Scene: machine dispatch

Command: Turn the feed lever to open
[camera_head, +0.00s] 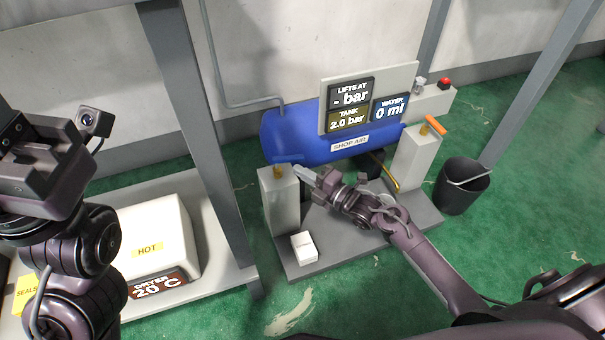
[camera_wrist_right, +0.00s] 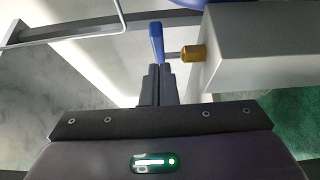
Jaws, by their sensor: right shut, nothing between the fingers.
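A blue lever (camera_head: 288,158) sits on top of the left grey post (camera_head: 281,203), in front of the blue tank; I take it to be the feed lever, though I read no label on it. In the right wrist view the blue lever (camera_wrist_right: 156,42) stands just beyond the fingertips, beside a brass fitting (camera_wrist_right: 193,53). My right gripper (camera_head: 300,171) is shut and empty, close to the lever; I cannot tell whether they touch. My left gripper (camera_head: 40,165) is raised at the left, its fingers unclear.
The blue tank (camera_head: 290,132) carries a panel reading TANK 2.0 bar, WATER 0 ml. An orange lever (camera_head: 436,125) tops the right post (camera_head: 416,155). A white block (camera_head: 304,247) lies on the base plate (camera_head: 340,250). A black bin (camera_head: 462,187) and a HOT dryer (camera_head: 155,235) flank it.

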